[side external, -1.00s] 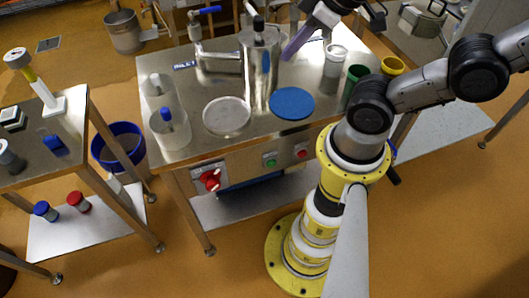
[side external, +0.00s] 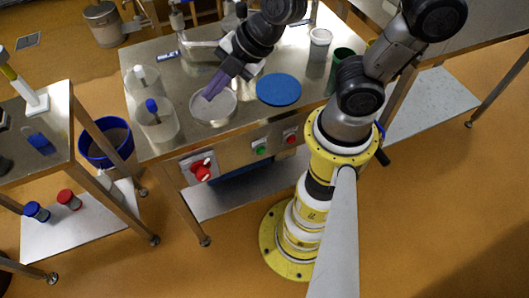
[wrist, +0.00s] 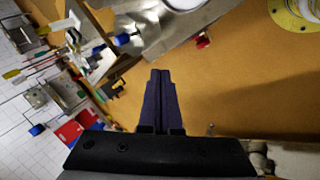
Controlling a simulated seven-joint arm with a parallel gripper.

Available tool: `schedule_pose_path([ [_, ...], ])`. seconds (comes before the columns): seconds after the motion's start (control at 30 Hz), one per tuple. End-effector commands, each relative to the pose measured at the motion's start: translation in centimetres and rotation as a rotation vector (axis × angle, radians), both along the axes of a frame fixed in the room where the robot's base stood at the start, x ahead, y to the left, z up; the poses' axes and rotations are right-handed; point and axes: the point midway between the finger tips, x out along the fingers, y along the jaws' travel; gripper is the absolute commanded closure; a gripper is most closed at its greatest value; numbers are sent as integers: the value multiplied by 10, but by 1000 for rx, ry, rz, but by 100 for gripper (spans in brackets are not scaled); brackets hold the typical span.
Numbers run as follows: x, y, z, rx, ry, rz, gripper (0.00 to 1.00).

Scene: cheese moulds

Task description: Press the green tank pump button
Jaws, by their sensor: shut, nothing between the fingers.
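The green button (side external: 261,150) sits on the front panel of the steel table, left of a red button (side external: 291,138), in the side external view. My gripper (side external: 209,97) has its purple-blue fingers together and empty. It hangs over or near the clear round dish at the left of the tabletop, apart from the green button and to its upper left in the picture. In the wrist view the shut fingers (wrist: 160,75) point toward the floor beside the table. I cannot make out the green button there.
A red rotary switch (side external: 202,171) projects from the panel's left end. The tabletop holds a blue disc (side external: 279,89), a clear dish (side external: 213,107), a blue-capped container (side external: 157,122) and a green cup (side external: 343,56). The floor before the panel is open, left of my base.

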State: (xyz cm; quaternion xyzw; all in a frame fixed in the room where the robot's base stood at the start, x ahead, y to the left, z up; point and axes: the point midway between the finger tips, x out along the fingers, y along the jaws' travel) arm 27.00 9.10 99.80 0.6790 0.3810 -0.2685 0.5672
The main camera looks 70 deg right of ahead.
Motion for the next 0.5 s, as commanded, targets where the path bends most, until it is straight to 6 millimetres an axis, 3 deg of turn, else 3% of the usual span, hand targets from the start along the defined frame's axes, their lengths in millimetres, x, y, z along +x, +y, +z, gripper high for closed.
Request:
schedule_pose_path([
  [0.17,-20,10,-68,-228,83,218,100],
  [0.3,-54,4,-121,-432,184,396,100],
  [0.5,-108,-14,-169,-612,343,541,100],
])
